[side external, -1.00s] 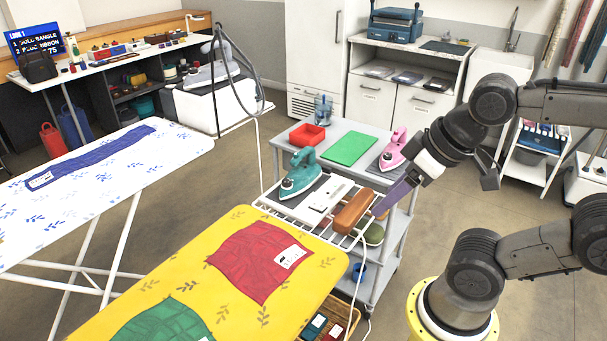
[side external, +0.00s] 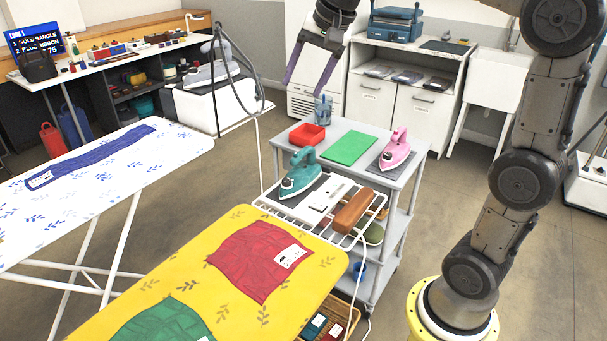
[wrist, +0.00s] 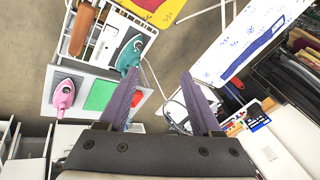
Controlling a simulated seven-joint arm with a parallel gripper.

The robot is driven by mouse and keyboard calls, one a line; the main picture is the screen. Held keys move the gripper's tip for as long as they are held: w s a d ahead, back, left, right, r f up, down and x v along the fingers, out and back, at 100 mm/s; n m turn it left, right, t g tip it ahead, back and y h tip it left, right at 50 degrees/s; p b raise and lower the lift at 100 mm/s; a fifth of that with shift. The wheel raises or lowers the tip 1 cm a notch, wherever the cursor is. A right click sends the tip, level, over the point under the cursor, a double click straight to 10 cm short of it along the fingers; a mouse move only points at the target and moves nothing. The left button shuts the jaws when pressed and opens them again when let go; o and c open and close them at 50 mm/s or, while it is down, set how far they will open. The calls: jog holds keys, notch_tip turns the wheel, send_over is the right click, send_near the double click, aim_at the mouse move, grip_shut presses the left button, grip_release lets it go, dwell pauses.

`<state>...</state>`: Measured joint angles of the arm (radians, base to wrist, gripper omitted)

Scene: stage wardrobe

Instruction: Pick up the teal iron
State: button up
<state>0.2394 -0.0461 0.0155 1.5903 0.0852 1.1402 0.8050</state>
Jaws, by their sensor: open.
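The teal iron (side external: 300,175) stands on a dark pad at the left end of the white wire rack (side external: 266,205) beside the grey cart. In the wrist view the teal iron (wrist: 130,54) lies ahead and left of the fingers. My gripper (side external: 308,84) is raised high behind the cart, well apart from the iron. Its two purple fingers are spread with nothing between them; they also show in the wrist view (wrist: 166,85).
A yellow ironing board (side external: 205,278) stands in front, and a grey hose (side external: 262,92) hangs left.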

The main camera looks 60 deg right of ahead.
jog(key=w+d+f+m+g, duration=0.1)
jog(key=w+d+f+m, duration=0.3)
jog(key=w+d, duration=0.5)
jog(key=m+g, duration=0.1)
jog(key=g, duration=0.1)
send_over(305, 148)
jog(key=s, duration=0.3)
notch_tip(305, 148, down, 14)
jog(key=f, duration=0.2)
jog(key=w+f, duration=0.1)
jog(key=f, duration=0.4)
jog(key=shift+w+f, duration=0.3)
jog(key=shift+w, duration=0.1)
jog(key=shift+w+f, duration=0.2)
jog(key=shift+f, duration=0.7)
jog(key=shift+w+f, duration=0.2)
jog(key=shift+f, duration=0.75)
jog(key=shift+w+f, duration=0.2)
jog(key=shift+f, duration=0.7)
jog(key=shift+c, duration=0.3)
grip_shut()
jog(key=shift+r, duration=0.15)
